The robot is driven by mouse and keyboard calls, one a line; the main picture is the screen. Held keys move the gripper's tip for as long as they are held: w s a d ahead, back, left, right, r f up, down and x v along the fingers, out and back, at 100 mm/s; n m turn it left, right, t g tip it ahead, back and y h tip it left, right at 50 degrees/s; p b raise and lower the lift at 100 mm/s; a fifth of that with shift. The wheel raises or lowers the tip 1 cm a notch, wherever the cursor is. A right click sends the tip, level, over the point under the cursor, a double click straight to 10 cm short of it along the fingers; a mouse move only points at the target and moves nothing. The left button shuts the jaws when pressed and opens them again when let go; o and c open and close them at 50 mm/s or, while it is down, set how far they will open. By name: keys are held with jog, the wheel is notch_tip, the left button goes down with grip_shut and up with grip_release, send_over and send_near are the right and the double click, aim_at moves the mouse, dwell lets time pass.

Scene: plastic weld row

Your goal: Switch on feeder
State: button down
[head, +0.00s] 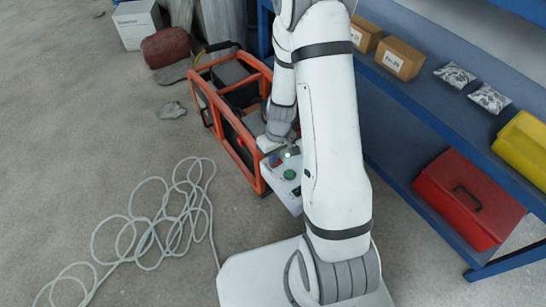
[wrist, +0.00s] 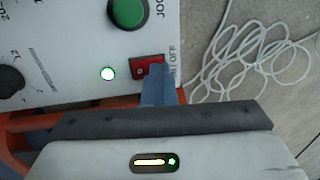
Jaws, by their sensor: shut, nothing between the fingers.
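The feeder (head: 207,99) is a machine in an orange tube frame on the floor. Its white control panel (wrist: 70,45) carries a red rocker switch (wrist: 146,69) marked OFF at its side, a glowing lamp (wrist: 108,73), a large green JOG button (wrist: 128,12) and a black knob (wrist: 10,79). The green button also shows in the head view (head: 289,174). My gripper (wrist: 154,82) is shut and empty, its tips at the red switch and covering part of it. I cannot tell whether they touch it or which way the rocker is tipped.
A white hose (head: 150,225) lies coiled on the floor at the left. A blue shelf (head: 400,130) at the right holds small cartons (head: 398,60), a red toolbox (head: 467,198) and a yellow case (head: 522,148). A red sack (head: 165,47) lies behind the feeder.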

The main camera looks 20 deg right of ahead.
aim_at(281, 160)
jog(key=shift+w+d+r, duration=0.1)
jog(key=shift+w+d, duration=0.15)
jog(key=shift+d, duration=0.45)
jog(key=shift+r, duration=0.1)
notch_tip(281, 160, up, 14)
jog(key=d+p, duration=0.1)
jog(key=p, duration=0.5)
jog(key=shift+w+d+p, duration=0.2)
jog(key=shift+d+p, duration=0.1)
jog(key=shift+s+a, duration=0.2)
jog(key=shift+a, duration=0.45)
jog(key=shift+f, duration=0.2)
jog(key=f+b, duration=0.1)
jog(key=f, duration=0.3)
jog(key=a+f+b, duration=0.1)
jog(key=f+b, duration=0.1)
jog(key=f, duration=0.3)
jog(key=f+b, duration=0.2)
jog(key=f, duration=0.2)
jog(key=shift+s+a+f, duration=0.3)
jog(key=shift+f, duration=0.1)
